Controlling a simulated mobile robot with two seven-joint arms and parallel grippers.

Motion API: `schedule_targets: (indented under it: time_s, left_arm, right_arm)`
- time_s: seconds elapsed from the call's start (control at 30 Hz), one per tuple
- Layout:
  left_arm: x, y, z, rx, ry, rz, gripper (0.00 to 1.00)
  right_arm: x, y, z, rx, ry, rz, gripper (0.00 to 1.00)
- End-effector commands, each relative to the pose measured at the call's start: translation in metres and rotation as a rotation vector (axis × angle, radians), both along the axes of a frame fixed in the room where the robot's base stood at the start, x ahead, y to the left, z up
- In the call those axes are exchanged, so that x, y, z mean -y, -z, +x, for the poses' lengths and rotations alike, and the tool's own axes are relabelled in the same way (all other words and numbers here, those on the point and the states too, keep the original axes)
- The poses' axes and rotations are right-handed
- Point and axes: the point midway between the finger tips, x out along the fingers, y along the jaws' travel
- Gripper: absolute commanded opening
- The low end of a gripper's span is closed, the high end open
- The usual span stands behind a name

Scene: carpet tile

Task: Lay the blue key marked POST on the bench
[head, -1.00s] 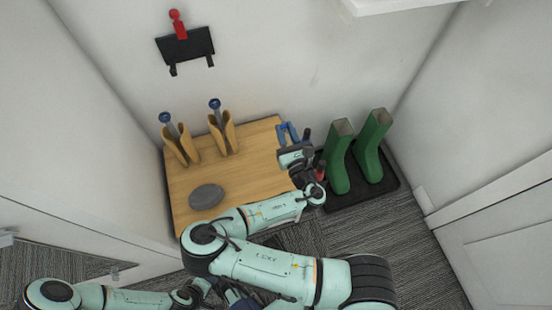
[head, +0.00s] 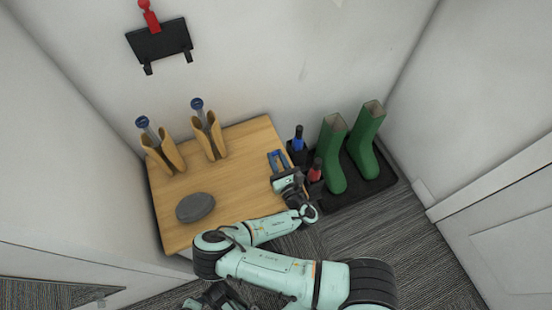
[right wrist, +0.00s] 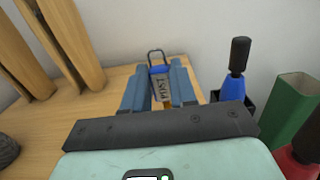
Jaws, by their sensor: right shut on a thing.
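The bench (head: 235,180) is a light wooden top against the back wall. My right gripper (head: 278,160) is over its right end, fingers pointing toward the wall. In the right wrist view its two blue fingers (right wrist: 160,92) are shut on the blue key (right wrist: 159,70), which has a wire loop on top and a grey face with lettering that seems to read POST. The key is mostly hidden in the head view. I cannot tell whether it touches the bench. A dark part at the bottom edge may be my left gripper (head: 218,296); its fingers are not clear.
A grey oval (head: 195,208) and two tan split holders with blue-topped pegs (head: 208,135) occupy the bench's left and back. Blue (head: 298,139) and red bottles (head: 315,170) and green boots (head: 334,155) stand right of it. A black wall rack (head: 160,44) holds something red.

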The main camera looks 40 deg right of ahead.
Motion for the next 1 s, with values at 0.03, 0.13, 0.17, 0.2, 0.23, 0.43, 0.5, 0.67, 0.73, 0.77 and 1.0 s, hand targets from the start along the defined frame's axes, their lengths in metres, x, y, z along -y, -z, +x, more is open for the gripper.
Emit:
schedule_targets:
  time_s: [0.03, 0.13, 0.17, 0.2, 0.23, 0.43, 0.5, 0.67, 0.73, 0.77, 1.0]
  left_arm:
    - [0.0, 0.0, 0.0, 0.0, 0.0, 0.0, 0.43]
    - [0.0, -0.001, 0.001, 0.002, 0.0, 0.0, 0.43]
    - [0.0, -0.001, 0.001, 0.002, 0.0, 0.0, 0.43]
    - [0.0, -0.001, 0.001, 0.002, 0.0, 0.0, 0.43]
    - [0.0, -0.001, 0.001, 0.001, 0.0, 0.0, 0.43]
    - [-0.001, 0.003, -0.004, -0.014, -0.001, -0.002, 0.43]
    - [-0.001, 0.002, -0.004, -0.013, -0.002, -0.001, 0.43]
    - [-0.001, 0.002, -0.004, -0.012, -0.001, -0.001, 0.43]
    - [-0.001, 0.002, -0.003, -0.012, -0.001, -0.001, 0.43]
    - [-0.001, 0.002, -0.003, -0.012, -0.001, -0.002, 0.43]
    - [0.001, -0.007, 0.006, 0.02, 0.001, 0.0, 0.43]
  right_arm:
    - [0.0, -0.001, 0.0, 0.002, 0.0, -0.001, 0.0]
    - [0.0, -0.002, 0.0, 0.002, 0.0, -0.001, 0.0]
    - [0.0, -0.002, 0.0, 0.002, 0.0, -0.001, 0.0]
    - [0.0, -0.002, 0.0, 0.002, 0.0, -0.001, 0.0]
    - [0.0, -0.001, 0.0, 0.002, 0.0, -0.001, 0.0]
    - [0.0, 0.002, 0.0, 0.002, 0.0, -0.001, 0.33]
    - [0.0, 0.001, 0.0, 0.002, 0.0, -0.001, 0.52]
    - [0.0, 0.001, 0.0, 0.002, 0.0, -0.001, 0.52]
    - [0.0, 0.001, 0.0, 0.002, 0.0, -0.001, 0.52]
    - [0.0, 0.001, 0.0, 0.002, 0.0, -0.001, 0.52]
    - [-0.005, -0.001, -0.016, -0.004, 0.0, -0.002, 0.52]
